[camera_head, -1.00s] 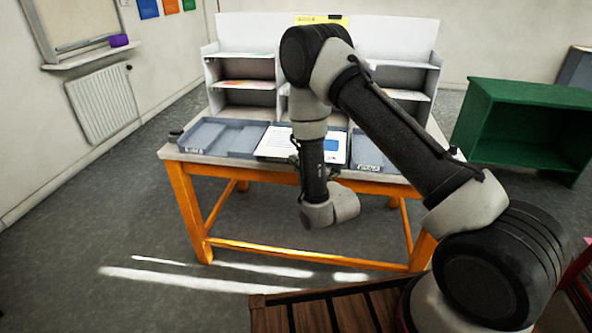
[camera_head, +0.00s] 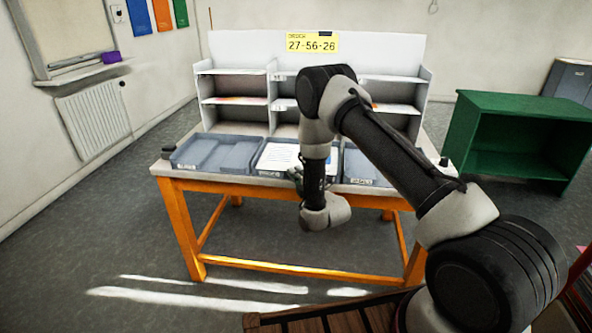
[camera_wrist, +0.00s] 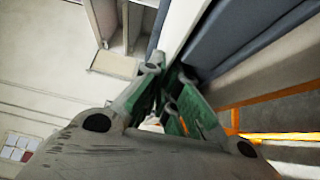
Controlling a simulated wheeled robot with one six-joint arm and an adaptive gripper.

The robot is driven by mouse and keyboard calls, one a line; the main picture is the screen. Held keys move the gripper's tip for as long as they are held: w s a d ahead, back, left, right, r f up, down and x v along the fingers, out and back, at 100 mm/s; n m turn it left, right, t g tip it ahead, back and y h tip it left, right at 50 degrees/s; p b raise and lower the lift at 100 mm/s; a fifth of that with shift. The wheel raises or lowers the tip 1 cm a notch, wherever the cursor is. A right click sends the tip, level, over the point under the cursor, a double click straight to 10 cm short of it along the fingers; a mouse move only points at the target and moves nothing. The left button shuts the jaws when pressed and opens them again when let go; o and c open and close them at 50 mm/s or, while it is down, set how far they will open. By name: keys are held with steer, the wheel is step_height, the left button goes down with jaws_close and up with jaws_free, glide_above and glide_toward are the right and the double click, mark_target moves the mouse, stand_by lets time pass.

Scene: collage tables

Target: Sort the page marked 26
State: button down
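A white page (camera_head: 281,154) with faint print lies in the middle tray (camera_head: 262,168) on the table; my arm hides its right part, and I cannot read a number on it. My gripper (camera_head: 297,175) is at the front edge of this tray, mostly behind my forearm. In the wrist view, the green-padded fingers (camera_wrist: 170,75) are close to each other beside blue-grey tray walls. I cannot tell whether they touch the page. A yellow card (camera_head: 312,43) above the shelves reads 27-56-26.
A left tray (camera_head: 213,140) looks empty, and a right tray (camera_head: 361,168) is partly hidden. All stand on an orange-legged table (camera_head: 180,215) before a white shelf unit (camera_head: 238,84) holding some sheets. A green cabinet (camera_head: 525,125) stands right.

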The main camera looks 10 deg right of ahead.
steer(key=c, duration=2.2)
jaws_free()
steer(key=o, duration=0.6)
steer(key=shift+o, duration=0.2)
steer(key=shift+s, duration=0.1)
steer(key=shift+s+d+f, duration=0.1)
steer(key=shift+s+f, duration=0.05)
steer(key=shift+s, duration=0.05)
steer(key=v, duration=1.1)
steer(key=shift+s+r, duration=0.2)
steer(key=shift+r, duration=0.05)
